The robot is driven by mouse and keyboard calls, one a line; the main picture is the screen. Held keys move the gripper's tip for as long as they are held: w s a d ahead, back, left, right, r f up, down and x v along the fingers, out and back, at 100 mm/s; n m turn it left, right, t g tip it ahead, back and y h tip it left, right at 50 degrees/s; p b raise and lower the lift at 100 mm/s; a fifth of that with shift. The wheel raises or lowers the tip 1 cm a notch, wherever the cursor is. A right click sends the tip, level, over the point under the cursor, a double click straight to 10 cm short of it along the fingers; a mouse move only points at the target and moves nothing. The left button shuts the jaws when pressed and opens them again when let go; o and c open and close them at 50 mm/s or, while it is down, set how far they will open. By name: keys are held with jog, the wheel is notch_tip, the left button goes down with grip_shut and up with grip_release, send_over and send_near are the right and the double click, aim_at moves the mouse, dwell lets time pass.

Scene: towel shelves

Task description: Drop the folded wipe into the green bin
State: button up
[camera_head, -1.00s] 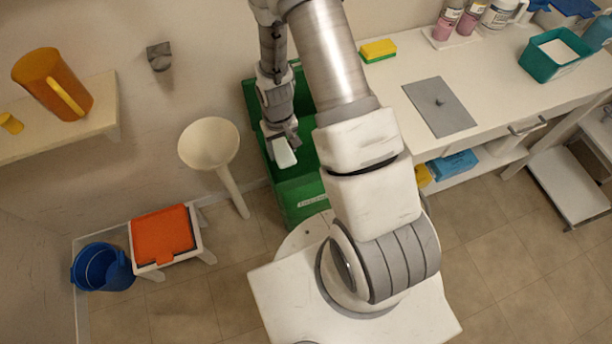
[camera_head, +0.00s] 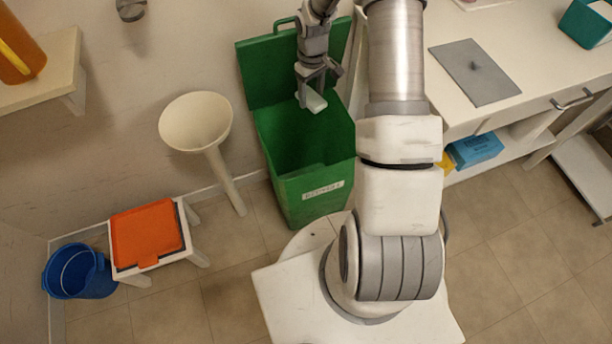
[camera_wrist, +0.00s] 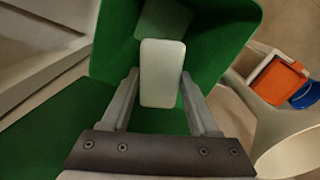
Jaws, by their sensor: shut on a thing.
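The folded wipe (camera_head: 312,100) is a small white rounded block held at the tips of my gripper (camera_head: 308,88), which is shut on it. In the wrist view the wipe (camera_wrist: 161,72) sits between the two fingers of my gripper (camera_wrist: 160,85), with green bin walls behind it. The green bin (camera_head: 315,200) stands on the floor against the wall with its lid (camera_head: 262,75) raised at the back. In the head view the wipe appears over the back part of the bin's opening. A pale patch shows deeper in the bin in the wrist view; I cannot tell what it is.
A cream funnel-shaped stand (camera_head: 196,122) is left of the bin. An orange-topped stool (camera_head: 147,236) and a blue bucket (camera_head: 78,272) are farther left. A white counter (camera_head: 530,60) with a grey plate (camera_head: 474,72) is at the right.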

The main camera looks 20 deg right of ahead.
jog(key=shift+f+b, duration=2.1)
jog(key=shift+f, duration=0.9)
jog(key=o, duration=1.4)
jog(key=shift+r, duration=0.1)
notch_tip(320, 180, up, 17)
jog(key=p, duration=0.5)
jog(key=shift+r, duration=0.2)
